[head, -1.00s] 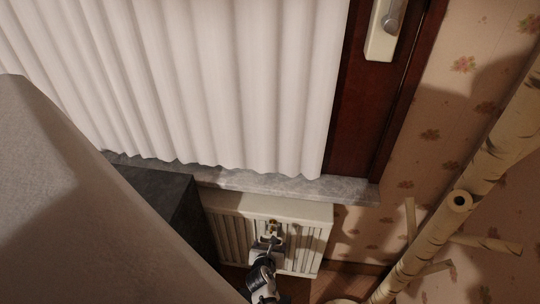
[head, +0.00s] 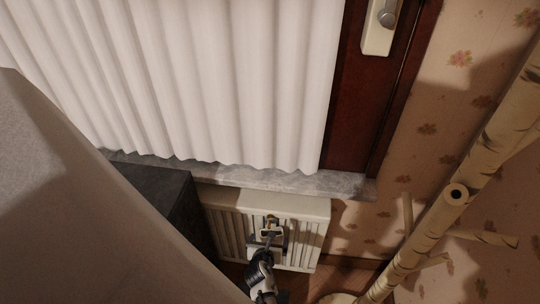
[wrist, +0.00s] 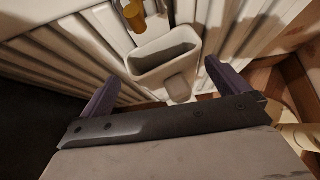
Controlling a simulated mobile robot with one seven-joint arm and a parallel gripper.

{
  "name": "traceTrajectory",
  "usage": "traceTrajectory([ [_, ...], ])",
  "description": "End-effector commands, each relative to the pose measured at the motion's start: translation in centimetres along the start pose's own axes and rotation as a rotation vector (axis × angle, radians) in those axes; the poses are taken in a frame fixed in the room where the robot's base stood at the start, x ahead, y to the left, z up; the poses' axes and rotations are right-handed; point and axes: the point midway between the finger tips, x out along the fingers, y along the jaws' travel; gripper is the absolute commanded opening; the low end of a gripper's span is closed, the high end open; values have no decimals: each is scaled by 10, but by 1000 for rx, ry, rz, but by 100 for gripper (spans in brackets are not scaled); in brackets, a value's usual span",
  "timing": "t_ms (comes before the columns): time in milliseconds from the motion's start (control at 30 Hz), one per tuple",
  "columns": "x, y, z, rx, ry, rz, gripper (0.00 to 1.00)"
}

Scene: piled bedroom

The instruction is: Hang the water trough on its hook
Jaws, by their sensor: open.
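The water trough (wrist: 165,58) is a small whitish open-topped container with a dark inside, in front of the radiator in the wrist view. It also shows small in the head view (head: 271,233). My gripper (wrist: 162,70) is open, its two dark purple fingers apart on either side of the trough's near side, with visible gaps. In the head view my gripper (head: 268,246) is low at the radiator front. A brass-coloured cylinder (wrist: 135,17) is just above the trough's back rim. I cannot tell whether the trough bears on a hook; the contact is hidden.
The white ribbed radiator (head: 305,208) stands under a grey stone sill (head: 300,184) and a white curtain (head: 220,80). A dark block (head: 165,195) and a large grey surface (head: 60,190) crowd the left. A birch-like pole with pegs (head: 440,215) stands at right.

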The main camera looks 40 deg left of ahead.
Motion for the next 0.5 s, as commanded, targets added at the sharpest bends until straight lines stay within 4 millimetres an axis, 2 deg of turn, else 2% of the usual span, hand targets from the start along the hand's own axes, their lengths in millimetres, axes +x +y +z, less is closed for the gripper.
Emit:
traceTrajectory([
  [167, -3, -1, -2, -1, 3, -1, 100],
  [267, -12, -2, -2, -3, 1, -1, 100],
  [500, -60, -1, -1, -2, 1, 0, 100],
])
